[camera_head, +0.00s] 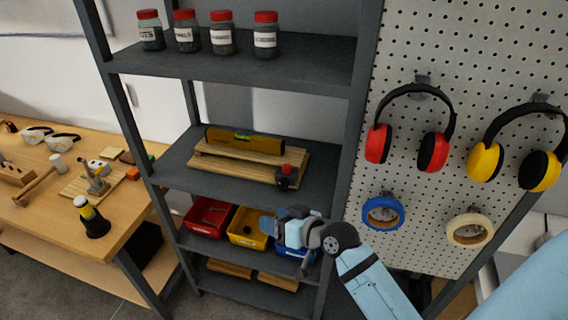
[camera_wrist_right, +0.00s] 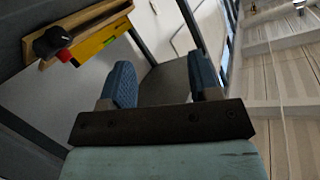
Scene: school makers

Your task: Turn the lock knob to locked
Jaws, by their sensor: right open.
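A black knob (camera_head: 287,177) with a small red mark sits at the right front of the wooden boards (camera_head: 231,165) on the middle shelf. The knob also shows at the upper left of the right wrist view (camera_wrist_right: 52,41); which way it is set is too small to tell. My right gripper (camera_head: 279,219) is below and in front of the knob, apart from it, near the bins. Its two blue fingers stand apart with nothing between them in the right wrist view (camera_wrist_right: 164,82). My left gripper is not in view.
A yellow level (camera_head: 244,143) lies on the boards. Red (camera_head: 209,216) and yellow (camera_head: 248,226) bins stand on the shelf below. Jars (camera_head: 221,34) stand above. A pegboard (camera_head: 420,60) with ear defenders and tape rolls is at the right, a workbench (camera_head: 130,215) at the left.

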